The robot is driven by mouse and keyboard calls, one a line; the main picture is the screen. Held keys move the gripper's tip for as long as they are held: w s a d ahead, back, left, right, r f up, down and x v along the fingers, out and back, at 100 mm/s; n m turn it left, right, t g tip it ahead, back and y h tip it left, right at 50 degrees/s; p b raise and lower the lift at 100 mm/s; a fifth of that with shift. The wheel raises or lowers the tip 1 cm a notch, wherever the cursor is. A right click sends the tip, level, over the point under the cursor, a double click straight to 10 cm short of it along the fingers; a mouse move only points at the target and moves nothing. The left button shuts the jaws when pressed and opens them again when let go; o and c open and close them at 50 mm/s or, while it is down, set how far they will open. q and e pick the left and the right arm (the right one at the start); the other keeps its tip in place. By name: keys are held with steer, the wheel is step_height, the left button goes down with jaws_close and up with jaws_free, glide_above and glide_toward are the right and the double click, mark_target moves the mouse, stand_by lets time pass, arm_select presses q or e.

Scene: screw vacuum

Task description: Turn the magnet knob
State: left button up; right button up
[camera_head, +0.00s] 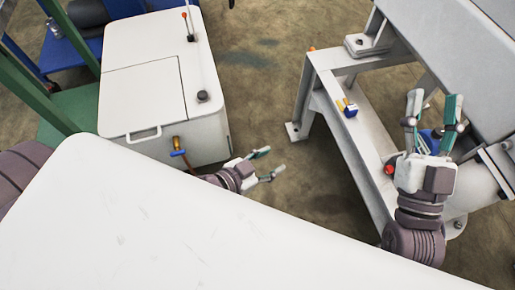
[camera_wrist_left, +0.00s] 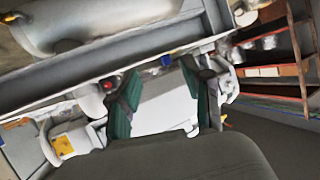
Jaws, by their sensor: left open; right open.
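No part is clearly marked as the magnet knob. A red knob (camera_head: 389,169) sits on the grey metal frame (camera_head: 365,160) at the right of the head view, close to my right gripper (camera_head: 434,99). A blue part (camera_head: 437,133) shows partly behind that gripper. My right gripper is open, its fingers apart over the grey machine. My left gripper (camera_head: 273,161) is open and empty, over the floor between the white cabinet and the frame. In the left wrist view its green-padded fingers (camera_wrist_left: 161,72) are apart. A red part (camera_wrist_left: 106,85) and a blue part (camera_wrist_left: 166,60) show beyond them.
A white cabinet (camera_head: 150,90) with a black knob (camera_head: 203,96) and a blue-handled valve (camera_head: 178,152) stands at the left. Orange shelves (camera_wrist_left: 285,70) show in the left wrist view. Brown floor lies between cabinet and frame.

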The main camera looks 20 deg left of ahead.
arm_select(q)
steer(key=shift+w+a+r+n+g+y+p, duration=0.15)
steer(key=shift+a+n+g+y, duration=0.1)
steer(key=shift+a+y, duration=0.25)
steer(key=shift+w+a+r+n+g+y+p, duration=0.15)
steer(key=shift+a+n+y, duration=0.15)
steer(key=shift+a, duration=0.25)
arm_select(e)
steer(key=shift+r, duration=0.45)
arm_select(q)
steer(key=shift+s+f, duration=0.1)
